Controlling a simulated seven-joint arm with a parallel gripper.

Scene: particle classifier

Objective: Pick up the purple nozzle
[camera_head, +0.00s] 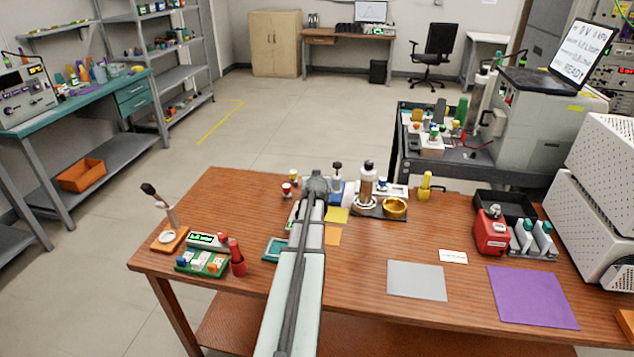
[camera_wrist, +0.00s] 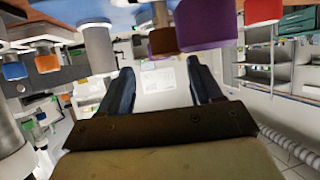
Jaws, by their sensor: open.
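A purple cylindrical piece (camera_wrist: 207,26), which looks like the purple nozzle, hangs into the top centre of the wrist view, whose picture appears upside down. It is just beyond and to the right of the gap between my fingers, and nothing grips it. My gripper (camera_wrist: 159,70) is open, with two dark fingers spread apart and nothing between them. In the head view my gripper (camera_head: 317,184) is over the back middle of the wooden table, seen from behind. My arm hides what lies there, and I cannot pick out the nozzle in that view.
In the wrist view, a brown piece (camera_wrist: 162,42) and a red piece (camera_wrist: 263,11) flank the purple one, and a grey cylinder (camera_wrist: 99,47) is further left. A metal bottle (camera_head: 367,180) and gold bowl (camera_head: 395,208) stand right of my gripper. The table's front right holds flat mats.

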